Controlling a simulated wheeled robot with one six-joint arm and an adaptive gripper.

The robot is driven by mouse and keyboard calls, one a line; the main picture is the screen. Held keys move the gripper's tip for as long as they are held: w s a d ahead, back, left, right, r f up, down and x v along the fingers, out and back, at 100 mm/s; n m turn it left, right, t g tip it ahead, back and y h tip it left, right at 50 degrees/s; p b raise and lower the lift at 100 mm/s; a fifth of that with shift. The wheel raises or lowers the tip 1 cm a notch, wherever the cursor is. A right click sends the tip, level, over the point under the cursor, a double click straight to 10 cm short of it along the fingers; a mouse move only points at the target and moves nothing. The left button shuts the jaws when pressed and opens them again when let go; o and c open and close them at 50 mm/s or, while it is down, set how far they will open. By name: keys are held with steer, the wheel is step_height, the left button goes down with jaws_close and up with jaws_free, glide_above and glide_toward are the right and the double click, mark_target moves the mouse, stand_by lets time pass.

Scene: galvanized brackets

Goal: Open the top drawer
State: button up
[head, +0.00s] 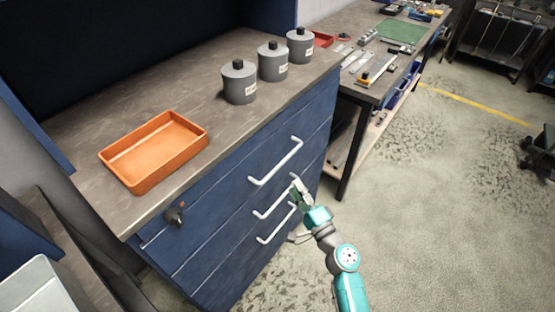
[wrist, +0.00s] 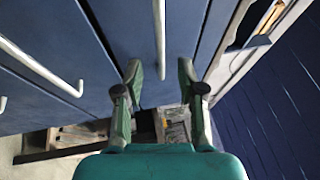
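The blue cabinet's top drawer carries the uppermost pale bar handle (head: 275,162); its front looks flush with the cabinet. Two similar handles, the middle one (head: 272,199) and the lowest one (head: 276,224), sit below it. My gripper (head: 298,187) is in front of the cabinet, below the top handle's right end in the head picture and overlapping the middle handle's right end. In the wrist view my gripper (wrist: 160,72) is open, with a handle bar (wrist: 160,35) lined up between its fingers. This bar appears to be the top one; two others lie left. Contact cannot be told.
On the cabinet top stand an orange tray (head: 154,152) and three grey lidded canisters (head: 239,83). A key or lock (head: 175,217) shows at the drawer front's left. A workbench (head: 372,92) with tools adjoins at right. Open floor (head: 420,200) lies in front.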

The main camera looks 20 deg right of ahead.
mark_target(280, 163)
steer(key=x, duration=1)
steer(key=shift+w+a+r, duration=0.1)
steer(key=shift+w, duration=0.1)
jaws_close()
